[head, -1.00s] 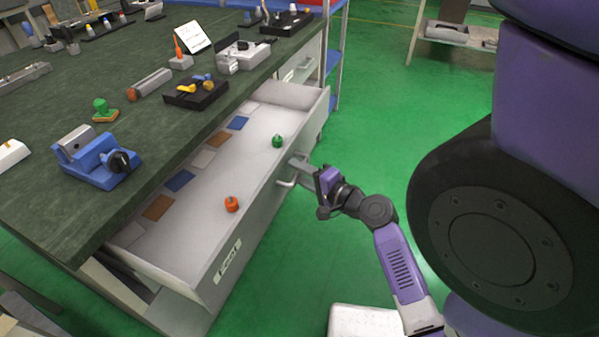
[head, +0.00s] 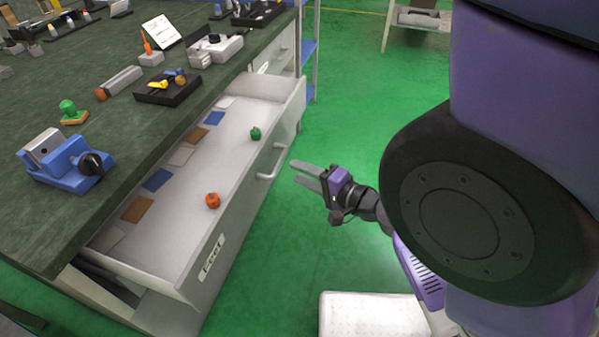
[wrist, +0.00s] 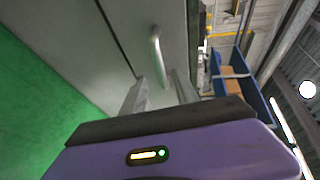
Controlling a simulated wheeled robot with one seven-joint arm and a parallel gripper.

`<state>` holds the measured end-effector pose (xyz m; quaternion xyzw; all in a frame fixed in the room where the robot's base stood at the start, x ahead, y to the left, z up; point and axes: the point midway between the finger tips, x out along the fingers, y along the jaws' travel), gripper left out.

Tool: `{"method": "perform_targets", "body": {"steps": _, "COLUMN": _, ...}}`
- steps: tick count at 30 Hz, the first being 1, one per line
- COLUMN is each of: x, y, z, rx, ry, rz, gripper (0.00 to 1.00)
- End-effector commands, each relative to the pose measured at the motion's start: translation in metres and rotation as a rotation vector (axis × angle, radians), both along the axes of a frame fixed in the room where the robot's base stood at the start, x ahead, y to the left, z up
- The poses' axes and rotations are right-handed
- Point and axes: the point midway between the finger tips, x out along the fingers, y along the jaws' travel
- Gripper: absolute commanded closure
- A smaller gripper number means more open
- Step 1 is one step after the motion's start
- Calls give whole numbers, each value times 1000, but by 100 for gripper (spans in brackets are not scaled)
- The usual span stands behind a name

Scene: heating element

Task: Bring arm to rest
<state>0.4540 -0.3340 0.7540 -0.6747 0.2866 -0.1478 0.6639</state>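My gripper (head: 305,176) is in front of the open drawer, to the right of its handle (head: 275,162) in the head view. Its two fingers are apart with nothing between them. In the wrist view the fingers (wrist: 160,92) point toward the drawer front, and the handle (wrist: 157,55) shows beyond their tips, apart from them. The drawer (head: 232,240) is pulled out of the workbench. It holds a green object (head: 255,134), an orange object (head: 212,200) and several coloured flat squares.
The workbench top (head: 110,130) carries a blue vise (head: 62,165), a black tray (head: 168,90) and several other parts. A white box-like surface (head: 365,315) lies low near my base. The green floor (head: 350,100) right of the drawer is clear.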

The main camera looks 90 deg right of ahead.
Motion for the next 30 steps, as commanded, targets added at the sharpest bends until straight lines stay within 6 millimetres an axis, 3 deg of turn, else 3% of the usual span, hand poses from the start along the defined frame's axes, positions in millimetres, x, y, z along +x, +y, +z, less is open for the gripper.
{"method": "perform_targets", "body": {"steps": 14, "x": -4, "y": -6, "z": 1, "rx": -30, "ry": 18, "rz": -22, "gripper": 64}}
{"method": "perform_targets", "body": {"steps": 17, "x": -14, "y": -20, "z": 4, "rx": -133, "ry": 110, "rz": -82, "gripper": 64}}
{"method": "perform_targets", "body": {"steps": 20, "x": -19, "y": -18, "z": 5, "rx": -269, "ry": 266, "rz": -116, "gripper": 64}}
{"method": "perform_targets", "body": {"steps": 23, "x": -7, "y": 5, "z": 16, "rx": -438, "ry": 436, "rz": -76, "gripper": 64}}
{"method": "perform_targets", "body": {"steps": 26, "x": 10, "y": 42, "z": 33, "rx": -627, "ry": 572, "rz": 11, "gripper": 64}}
{"method": "perform_targets", "body": {"steps": 30, "x": 37, "y": 116, "z": 69, "rx": -926, "ry": 681, "rz": 193, "gripper": 64}}
